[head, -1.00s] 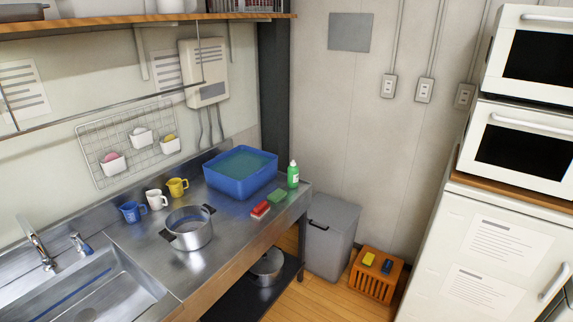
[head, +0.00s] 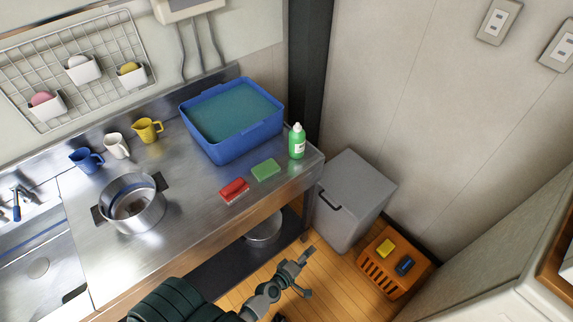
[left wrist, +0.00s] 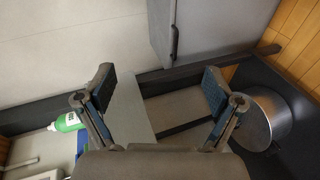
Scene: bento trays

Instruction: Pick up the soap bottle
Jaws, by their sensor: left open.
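The green soap bottle (head: 297,142) with a white cap stands upright at the right end of the steel counter (head: 205,205), right of the blue tub (head: 233,148). In the left wrist view the bottle (left wrist: 67,122) lies at the left edge of the picture, outside the fingers. My left gripper (head: 304,271) is open and empty in front of the counter, below the bottle in the picture and clear of it. Its two spread fingers also show in the left wrist view (left wrist: 160,92). I cannot make out my right gripper.
A red brush (head: 234,190) and green sponge (head: 266,170) lie near the counter's front edge. A metal pot (head: 132,205) stands left. Another pot (head: 264,227) is on the lower shelf. A grey bin (head: 350,200) and orange crate (head: 385,272) stand right.

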